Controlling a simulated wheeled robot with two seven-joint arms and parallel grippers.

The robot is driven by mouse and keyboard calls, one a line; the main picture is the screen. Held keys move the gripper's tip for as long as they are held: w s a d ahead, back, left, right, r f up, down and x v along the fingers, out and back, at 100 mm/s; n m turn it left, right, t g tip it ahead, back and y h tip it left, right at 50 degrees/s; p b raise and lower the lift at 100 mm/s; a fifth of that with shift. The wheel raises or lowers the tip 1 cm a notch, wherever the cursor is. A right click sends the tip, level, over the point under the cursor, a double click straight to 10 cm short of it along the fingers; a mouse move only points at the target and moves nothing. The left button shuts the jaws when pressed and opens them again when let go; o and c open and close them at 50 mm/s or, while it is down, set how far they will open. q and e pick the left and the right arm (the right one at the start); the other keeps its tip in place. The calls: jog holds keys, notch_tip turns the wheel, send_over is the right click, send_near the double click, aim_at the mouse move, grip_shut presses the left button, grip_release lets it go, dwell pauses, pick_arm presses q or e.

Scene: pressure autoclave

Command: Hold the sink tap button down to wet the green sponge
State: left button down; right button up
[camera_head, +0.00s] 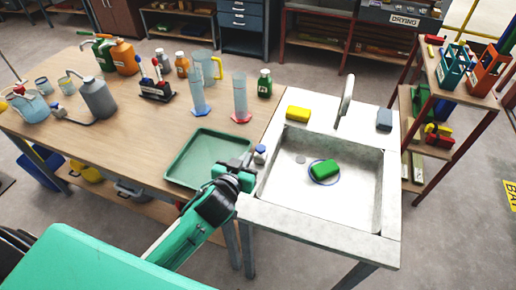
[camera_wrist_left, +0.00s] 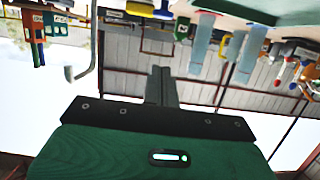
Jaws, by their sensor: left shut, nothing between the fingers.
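The green sponge (camera_head: 324,170) lies on the sink (camera_head: 283,205) floor, within a blue ring (camera_head: 311,174). The pale tap (camera_head: 346,95) rises from the sink's back rim; its spout also shows in the left wrist view (camera_wrist_left: 88,58). A small white knob with a blue top (camera_head: 260,153), apparently the tap button, is at the sink's left rim, partly hidden by my gripper. My left gripper (camera_head: 246,159) is shut and empty just left of this knob; I cannot tell whether they touch. Its closed fingers show in the left wrist view (camera_wrist_left: 161,86). My right gripper is not in view.
A green tray (camera_head: 185,178) sits on the wooden table left of the sink, close to my left arm. A yellow sponge (camera_head: 298,112) and a grey-blue block (camera_head: 384,120) lie on the back rim. Cylinders and bottles stand behind. A shelf rack (camera_head: 447,140) is at right.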

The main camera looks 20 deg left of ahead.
pick_arm(q)
jog(key=shift+w+d+r, duration=0.1)
jog(key=shift+w+r, duration=0.1)
jog(key=shift+w, duration=0.1)
jog(key=p, duration=0.3)
send_over(261, 149)
jog(key=s, duration=0.2)
jog(key=shift+w+f, duration=0.25)
jog(key=shift+f, duration=0.85)
jog(key=shift+s+f+p, duration=0.15)
jog(key=shift+f+p, duration=0.2)
jog(key=shift+f, duration=1.8)
